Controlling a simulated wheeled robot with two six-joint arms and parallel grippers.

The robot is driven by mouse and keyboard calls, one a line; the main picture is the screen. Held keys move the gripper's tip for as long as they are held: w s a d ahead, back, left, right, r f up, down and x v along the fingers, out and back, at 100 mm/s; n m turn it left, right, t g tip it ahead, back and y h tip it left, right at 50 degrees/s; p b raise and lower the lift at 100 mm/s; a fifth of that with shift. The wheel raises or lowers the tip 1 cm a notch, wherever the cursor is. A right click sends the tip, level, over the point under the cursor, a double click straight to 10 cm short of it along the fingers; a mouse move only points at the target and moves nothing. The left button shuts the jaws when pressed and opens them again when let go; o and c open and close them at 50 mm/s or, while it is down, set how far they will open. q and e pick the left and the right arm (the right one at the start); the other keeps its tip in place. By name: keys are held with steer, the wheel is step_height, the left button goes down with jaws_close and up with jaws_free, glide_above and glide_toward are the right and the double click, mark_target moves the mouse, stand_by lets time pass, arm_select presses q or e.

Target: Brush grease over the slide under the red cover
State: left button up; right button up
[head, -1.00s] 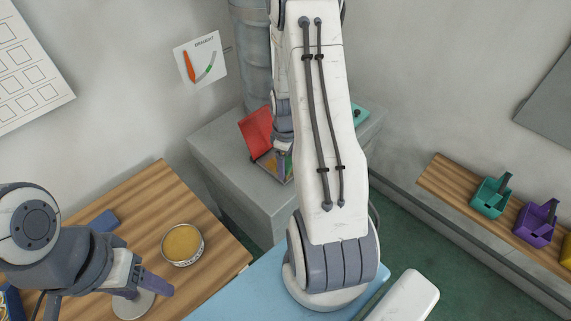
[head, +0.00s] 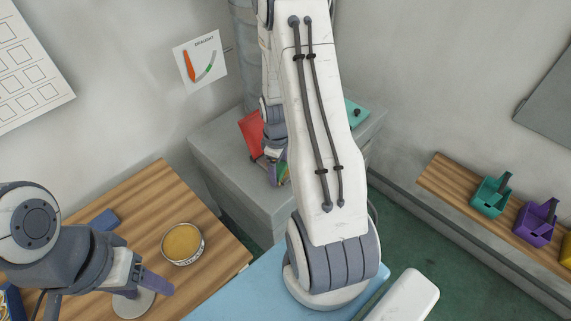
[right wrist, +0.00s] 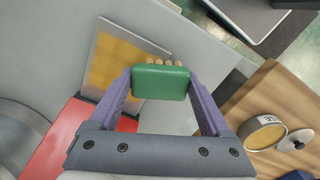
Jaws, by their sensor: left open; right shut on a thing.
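The red cover (head: 251,131) stands open on the grey block at the back; in the right wrist view the cover (right wrist: 62,145) is at lower left. Beside it is a framed yellow-orange panel (right wrist: 112,68), likely the slide. My right gripper (head: 274,176) is over the block's opening, partly behind my own arm. In the right wrist view its purple fingers (right wrist: 160,84) are shut on a green brush (right wrist: 160,82). The pale bristle tips overlap the panel's edge; contact is unclear. My left gripper (head: 152,286) is open and empty above the wooden table.
A tin of yellow-brown grease (head: 183,243) stands on the wooden table (head: 150,205), near a blue block (head: 103,220). A teal thing (head: 355,113) lies on the grey block (head: 228,165). Teal (head: 490,197) and purple (head: 535,222) holders sit on the right shelf.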

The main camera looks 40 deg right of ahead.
steer(key=shift+s+a, duration=0.1)
steer(key=shift+s, duration=0.05)
steer(key=shift+r+p, duration=2.5)
steer(key=shift+r, duration=0.4)
steer(key=shift+r, duration=0.1)
step_height(320, 180, up, 3)
steer(key=p, duration=0.2)
steer(key=shift+p, duration=0.4)
